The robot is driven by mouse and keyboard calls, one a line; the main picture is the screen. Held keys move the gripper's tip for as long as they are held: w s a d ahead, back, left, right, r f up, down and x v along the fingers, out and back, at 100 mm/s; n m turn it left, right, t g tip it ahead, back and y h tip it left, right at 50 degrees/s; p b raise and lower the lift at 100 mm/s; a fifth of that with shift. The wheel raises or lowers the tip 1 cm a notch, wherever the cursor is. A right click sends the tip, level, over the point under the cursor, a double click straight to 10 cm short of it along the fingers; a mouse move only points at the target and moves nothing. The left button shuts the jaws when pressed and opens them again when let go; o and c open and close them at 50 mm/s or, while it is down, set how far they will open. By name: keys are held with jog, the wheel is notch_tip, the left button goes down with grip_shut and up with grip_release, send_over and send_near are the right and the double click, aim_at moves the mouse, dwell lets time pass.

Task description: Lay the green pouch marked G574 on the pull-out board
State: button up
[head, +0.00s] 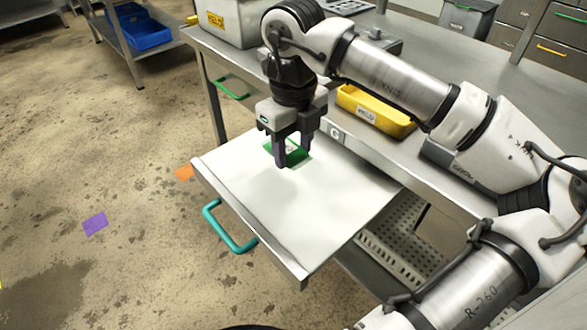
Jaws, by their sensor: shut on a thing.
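The green pouch (296,154) is between the fingers of my gripper (294,158), over the far part of the white pull-out board (300,208). My gripper points down and is shut on the pouch. The fingers and the gripper body hide part of the pouch, and its marking is too small to read. I cannot tell whether the pouch touches the board or hangs just above it. The board is pulled out from the steel table and has a teal handle (230,228) on its front edge.
A yellow bin (372,112) and a pale box (232,20) stand on the steel table. A perforated tray (395,245) is below the board at right. Purple (95,223) and orange (185,172) pieces lie on the floor. The board's near part is bare.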

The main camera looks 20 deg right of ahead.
aim_at(293, 184)
jog(key=shift+f, duration=3.05)
jog(key=shift+f, duration=0.1)
jog(key=shift+f+b, duration=0.1)
jog(key=shift+b, duration=0.2)
jog(key=o, duration=0.7)
jog(key=shift+c, duration=0.2)
notch_tip(293, 184, up, 12)
jog(key=shift+r+p, duration=0.25)
jog(key=shift+p, duration=0.1)
